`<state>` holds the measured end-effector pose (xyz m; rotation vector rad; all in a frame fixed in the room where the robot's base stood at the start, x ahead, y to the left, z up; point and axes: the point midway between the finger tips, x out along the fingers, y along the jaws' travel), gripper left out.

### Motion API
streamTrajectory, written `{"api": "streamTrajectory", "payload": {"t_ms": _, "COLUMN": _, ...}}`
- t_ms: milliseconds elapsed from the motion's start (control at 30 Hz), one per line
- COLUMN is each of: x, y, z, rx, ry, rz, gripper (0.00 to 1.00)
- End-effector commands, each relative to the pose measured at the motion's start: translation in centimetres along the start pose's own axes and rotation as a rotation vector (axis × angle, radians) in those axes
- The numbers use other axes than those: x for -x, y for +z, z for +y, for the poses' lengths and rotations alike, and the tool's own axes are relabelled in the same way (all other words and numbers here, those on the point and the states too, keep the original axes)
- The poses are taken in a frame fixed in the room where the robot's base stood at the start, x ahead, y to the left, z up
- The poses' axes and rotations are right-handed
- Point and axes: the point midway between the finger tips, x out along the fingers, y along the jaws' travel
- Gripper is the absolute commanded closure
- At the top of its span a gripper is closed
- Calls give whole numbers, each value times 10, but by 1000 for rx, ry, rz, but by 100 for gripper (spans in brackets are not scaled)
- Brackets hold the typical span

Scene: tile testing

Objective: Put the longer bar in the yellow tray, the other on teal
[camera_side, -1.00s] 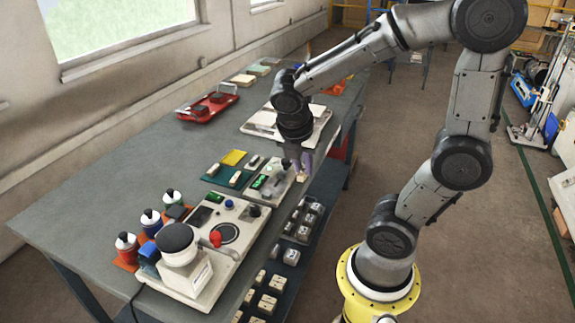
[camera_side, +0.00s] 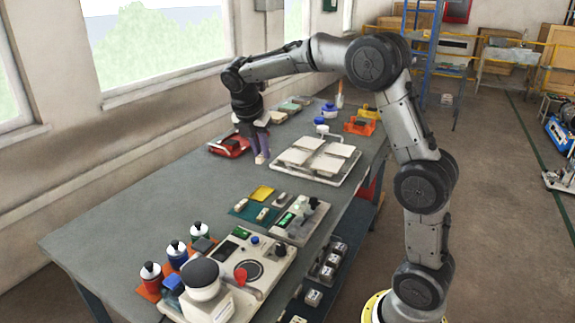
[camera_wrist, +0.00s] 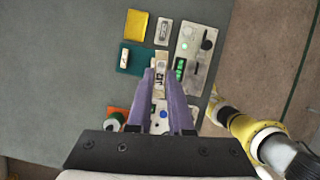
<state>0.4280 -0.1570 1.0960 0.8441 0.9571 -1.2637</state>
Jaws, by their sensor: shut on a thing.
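The yellow tray (camera_side: 262,193) looks flat and empty; it also shows in the wrist view (camera_wrist: 137,25). The teal mat (camera_side: 238,212) lies just in front of it, and in the wrist view (camera_wrist: 133,71) a short pale bar (camera_wrist: 125,58) lies on it. In the side view a second pale piece (camera_side: 263,214) lies at the mat's right side. My gripper (camera_side: 261,160) is raised over the table, beyond the yellow tray and near the red tray. In the wrist view its purple fingers (camera_wrist: 159,74) are shut on a pale bar, partly hidden and hard to separate from the background.
A measuring device (camera_side: 302,220) stands right of the mat, with a grey piece (camera_side: 280,199) beside it. The red tray (camera_side: 230,146) and a white tray of plates (camera_side: 345,178) flank my gripper. Bottles (camera_side: 176,252) and an instrument (camera_side: 240,265) stand in front. The table's left is clear.

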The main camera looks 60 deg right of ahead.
Motion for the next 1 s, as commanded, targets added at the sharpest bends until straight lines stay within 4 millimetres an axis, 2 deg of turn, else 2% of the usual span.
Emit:
{"api": "streamTrajectory", "payload": {"t_ms": 33, "x": -11, "y": 8, "z": 15, "rx": -4, "ry": -5, "rz": 1, "gripper": 100}}
{"api": "streamTrajectory", "payload": {"t_ms": 200, "x": -49, "y": 34, "z": 53, "rx": -25, "ry": -14, "rz": 2, "gripper": 100}}
{"api": "streamTrajectory", "payload": {"t_ms": 367, "x": -98, "y": 52, "z": 76, "rx": -60, "ry": -29, "rz": 2, "gripper": 100}}
{"api": "streamTrajectory", "payload": {"t_ms": 500, "x": -138, "y": 59, "z": 79, "rx": -91, "ry": -41, "rz": 2, "gripper": 100}}
{"api": "streamTrajectory", "payload": {"t_ms": 600, "x": -155, "y": 58, "z": 75, "rx": -104, "ry": -44, "rz": 2, "gripper": 100}}
{"api": "streamTrajectory", "payload": {"t_ms": 1000, "x": -184, "y": 51, "z": 70, "rx": -114, "ry": -48, "rz": 1, "gripper": 100}}
